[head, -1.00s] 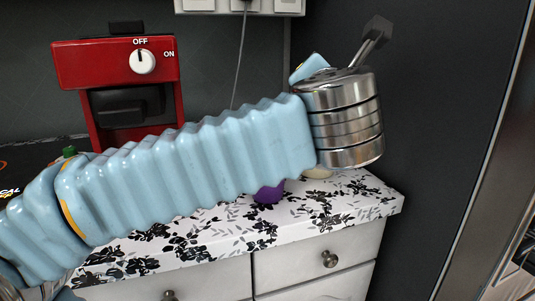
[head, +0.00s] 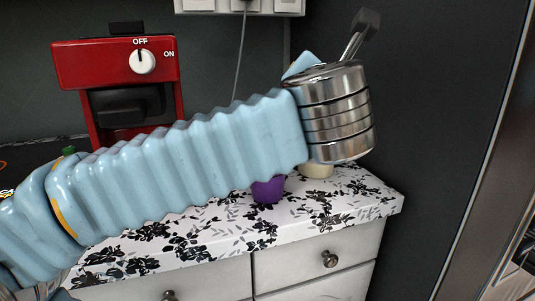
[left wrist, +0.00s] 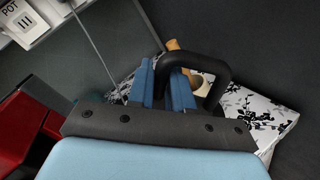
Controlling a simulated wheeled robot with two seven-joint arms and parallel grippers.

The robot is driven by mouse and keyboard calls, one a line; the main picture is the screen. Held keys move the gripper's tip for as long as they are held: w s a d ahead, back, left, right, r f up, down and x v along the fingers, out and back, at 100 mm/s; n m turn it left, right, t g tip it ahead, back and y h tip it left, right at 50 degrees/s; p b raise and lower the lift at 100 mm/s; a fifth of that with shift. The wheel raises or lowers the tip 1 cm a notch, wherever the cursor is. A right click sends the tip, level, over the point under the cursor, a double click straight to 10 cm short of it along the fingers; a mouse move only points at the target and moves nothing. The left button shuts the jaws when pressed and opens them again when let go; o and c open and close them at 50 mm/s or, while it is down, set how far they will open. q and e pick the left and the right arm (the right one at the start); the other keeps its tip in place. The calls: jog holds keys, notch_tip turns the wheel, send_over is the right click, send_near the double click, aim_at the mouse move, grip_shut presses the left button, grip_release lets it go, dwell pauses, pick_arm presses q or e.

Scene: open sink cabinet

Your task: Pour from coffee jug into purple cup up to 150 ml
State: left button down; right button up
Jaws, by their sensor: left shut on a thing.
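The purple cup (head: 268,189) stands on the flowered counter in the head view. Its upper part is hidden by my light-blue left arm. In the left wrist view my left gripper (left wrist: 162,72) is shut at a black loop handle (left wrist: 208,60), which I take to be the coffee jug's. The jug's body cannot be made out, and its tilt and contents do not show. In the head view the gripper's fingers are hidden behind my arm and metal wrist. The purple cup is not seen in the left wrist view. My right gripper is out of view.
A cream object (head: 317,171) stands right of the purple cup, partly hidden. A red machine (head: 120,90) with an OFF/ON knob stands at the back left. The flowered counter (head: 345,203) is clear at its front right, above the drawers. A dark wall rises behind.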

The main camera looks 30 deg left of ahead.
pick_arm(q)
jog(key=shift+s+a+r+n, duration=0.15)
jog(key=shift+a+r+n, duration=0.3)
jog(key=shift+r+n, duration=0.15)
dwell(2.7)
jog(key=shift+s+a+f+n, duration=0.15)
jog(key=shift+a+n, duration=0.25)
jog(key=shift+n, duration=0.1)
dwell(2.6)
